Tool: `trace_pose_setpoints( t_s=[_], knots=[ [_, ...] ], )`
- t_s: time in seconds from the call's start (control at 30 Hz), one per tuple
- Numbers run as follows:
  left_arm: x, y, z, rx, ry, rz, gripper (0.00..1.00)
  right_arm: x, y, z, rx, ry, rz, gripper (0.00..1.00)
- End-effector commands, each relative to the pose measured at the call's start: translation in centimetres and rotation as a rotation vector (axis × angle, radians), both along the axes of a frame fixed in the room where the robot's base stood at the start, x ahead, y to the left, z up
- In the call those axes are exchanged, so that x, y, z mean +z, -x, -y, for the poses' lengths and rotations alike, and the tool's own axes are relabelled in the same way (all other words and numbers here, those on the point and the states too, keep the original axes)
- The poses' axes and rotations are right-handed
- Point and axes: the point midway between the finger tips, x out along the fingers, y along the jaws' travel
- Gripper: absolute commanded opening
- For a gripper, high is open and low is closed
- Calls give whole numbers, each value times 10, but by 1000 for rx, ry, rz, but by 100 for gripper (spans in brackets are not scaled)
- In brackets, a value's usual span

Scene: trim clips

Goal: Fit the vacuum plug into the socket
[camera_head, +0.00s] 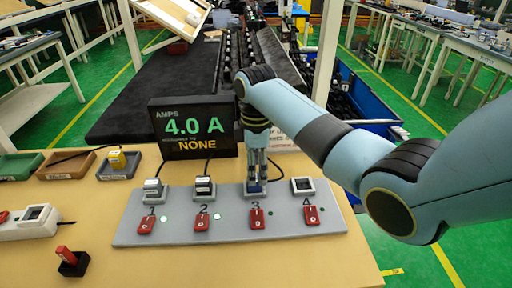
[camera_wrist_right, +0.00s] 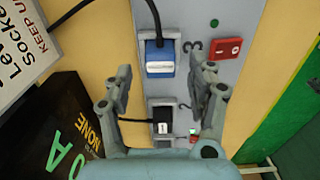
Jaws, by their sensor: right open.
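A grey panel (camera_head: 185,228) has numbered sockets 1 to 4, each with a red switch. A blue plug (camera_wrist_right: 160,58) sits in socket 3 with its cable attached; in the head view my gripper mostly hides it. Dark plugs with pale tops sit in socket 1 (camera_head: 153,190) and socket 2 (camera_head: 204,187). A yellow plug (camera_head: 117,160) stands in a grey tray on the left. I cannot tell which plug is the vacuum's. My right gripper (camera_wrist_right: 164,88) is open and empty, close by the blue plug. My left gripper is out of view.
A black display (camera_head: 193,128) behind the panel reads 4.0 A and NONE. A white sign (camera_wrist_right: 25,45) stands beside it. Green (camera_head: 18,167) and brown (camera_head: 67,165) trays, a white socket block (camera_head: 30,222) and a red-topped black block (camera_head: 72,262) lie left. Table in front is clear.

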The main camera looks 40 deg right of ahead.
Motion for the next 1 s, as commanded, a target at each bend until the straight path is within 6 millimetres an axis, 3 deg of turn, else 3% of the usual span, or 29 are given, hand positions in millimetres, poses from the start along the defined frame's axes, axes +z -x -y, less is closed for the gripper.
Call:
trace_pose_setpoints(
  t_s=[0.2,0.4,1.0],
  knots=[
    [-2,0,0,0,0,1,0,50,-1,1,1,1,4,58],
    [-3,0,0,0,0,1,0,77,-1,0,0,1,2,58],
    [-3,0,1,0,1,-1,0,83,0,0,0,1,-1,58]
  ],
)
